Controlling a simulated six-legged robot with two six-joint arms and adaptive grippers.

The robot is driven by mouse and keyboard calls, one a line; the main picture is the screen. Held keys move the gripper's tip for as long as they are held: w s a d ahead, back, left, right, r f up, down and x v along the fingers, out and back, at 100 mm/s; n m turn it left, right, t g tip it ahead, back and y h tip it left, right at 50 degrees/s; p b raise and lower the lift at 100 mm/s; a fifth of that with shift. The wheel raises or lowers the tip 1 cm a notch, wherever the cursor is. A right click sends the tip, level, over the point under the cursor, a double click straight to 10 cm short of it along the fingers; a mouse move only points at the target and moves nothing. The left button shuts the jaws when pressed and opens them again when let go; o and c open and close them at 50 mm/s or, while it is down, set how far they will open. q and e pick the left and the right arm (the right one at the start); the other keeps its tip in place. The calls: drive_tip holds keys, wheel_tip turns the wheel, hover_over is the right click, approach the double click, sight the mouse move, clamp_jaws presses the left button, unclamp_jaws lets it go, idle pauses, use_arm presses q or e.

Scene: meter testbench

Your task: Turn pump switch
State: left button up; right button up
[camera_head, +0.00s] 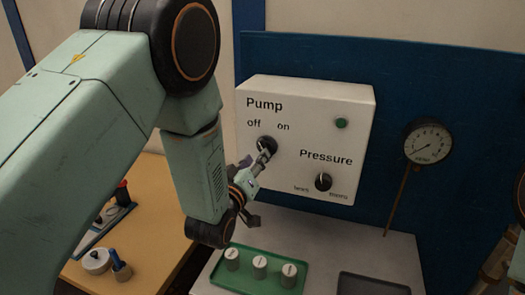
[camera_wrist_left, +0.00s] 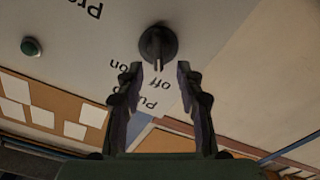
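The white control box (camera_head: 300,105) carries the black pump switch (camera_head: 267,145), a round knob under the labels "off" and "on". My left gripper (camera_head: 257,162) is right at this knob, and its fingers partly cover it. In the left wrist view the box appears upside down. There the pump switch (camera_wrist_left: 158,44) sits just beyond the two fingertips, roughly centred between them, and its pointer ridge faces the "off" label. The left gripper (camera_wrist_left: 160,70) is open with nothing between its fingers. I cannot tell whether a finger touches the knob. My right gripper is not visible.
The pressure knob (camera_head: 323,181) and a green button (camera_head: 341,123) are on the same box. A gauge (camera_head: 428,141) stands right on a thin pipe. A green tray (camera_head: 290,277) with several weights lies below, beside a dark tray (camera_head: 372,285). The bench between is clear.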

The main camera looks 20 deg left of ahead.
use_arm(q)
drive_tip(key=w, duration=0.4)
drive_tip(key=shift+w+d, duration=0.2)
drive_tip(key=shift+w, duration=0.2)
drive_tip(key=shift+c, duration=0.2)
drive_tip(key=shift+w+d+f, duration=0.1)
drive_tip(key=shift+w+d, duration=0.05)
drive_tip(key=shift+c, duration=1.4)
clamp_jaws()
